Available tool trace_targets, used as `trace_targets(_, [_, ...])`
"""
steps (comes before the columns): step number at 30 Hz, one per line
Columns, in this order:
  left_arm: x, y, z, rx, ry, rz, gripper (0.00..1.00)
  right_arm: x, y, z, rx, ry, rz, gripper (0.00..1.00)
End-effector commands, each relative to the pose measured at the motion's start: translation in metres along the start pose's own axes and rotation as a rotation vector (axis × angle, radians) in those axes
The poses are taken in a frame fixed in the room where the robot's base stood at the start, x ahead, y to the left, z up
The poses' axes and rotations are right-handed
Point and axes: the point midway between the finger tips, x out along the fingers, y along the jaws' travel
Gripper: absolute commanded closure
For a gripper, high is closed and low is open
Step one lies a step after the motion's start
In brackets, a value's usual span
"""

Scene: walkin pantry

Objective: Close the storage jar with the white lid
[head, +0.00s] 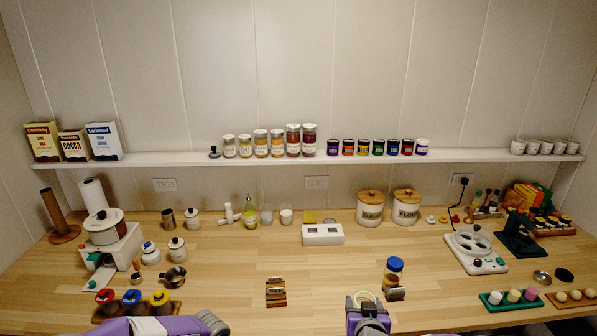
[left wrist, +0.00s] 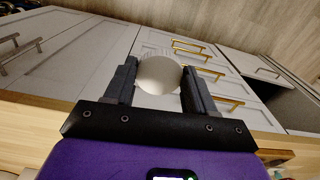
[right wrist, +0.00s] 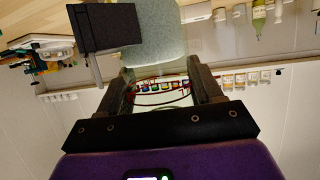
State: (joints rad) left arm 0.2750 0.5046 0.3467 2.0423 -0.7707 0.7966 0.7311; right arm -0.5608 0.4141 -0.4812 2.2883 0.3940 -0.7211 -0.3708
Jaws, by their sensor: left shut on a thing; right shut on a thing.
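The storage jar is clear glass and is held between the fingers of my right gripper (right wrist: 160,88). In the right wrist view its see-through body (right wrist: 158,45) extends upward from the fingers. In the head view my right gripper (head: 367,303) is at the bottom edge, right of centre, with a pale round rim (head: 365,296) showing at it. The white lid (left wrist: 158,75) is round and is held between the fingers of my left gripper (left wrist: 160,82), in front of drawer fronts. In the head view only my left arm shows, at the bottom left; the lid is out of that view.
A blue-lidded jar (head: 394,268) stands just behind my right gripper, with a small dark holder (head: 396,293) beside it. Wooden blocks (head: 276,292) lie left of it. Sugar and flour canisters (head: 370,209) stand at the back. The counter between my arms is mostly clear.

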Motion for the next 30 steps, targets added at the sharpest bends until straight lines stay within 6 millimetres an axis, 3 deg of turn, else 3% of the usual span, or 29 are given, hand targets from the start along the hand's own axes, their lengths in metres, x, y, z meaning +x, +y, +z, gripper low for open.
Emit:
trace_targets(9, [0.013, 0.012, 0.015, 0.096, 0.001, 0.006, 0.73, 0.0, 0.009, 0.0, -0.036, 0.003, -0.087, 0.97])
trace_targets(30, [0.013, 0.012, 0.015, 0.099, 0.001, 0.007, 0.73, -0.001, 0.005, 0.006, -0.05, 0.001, -0.111, 0.97])
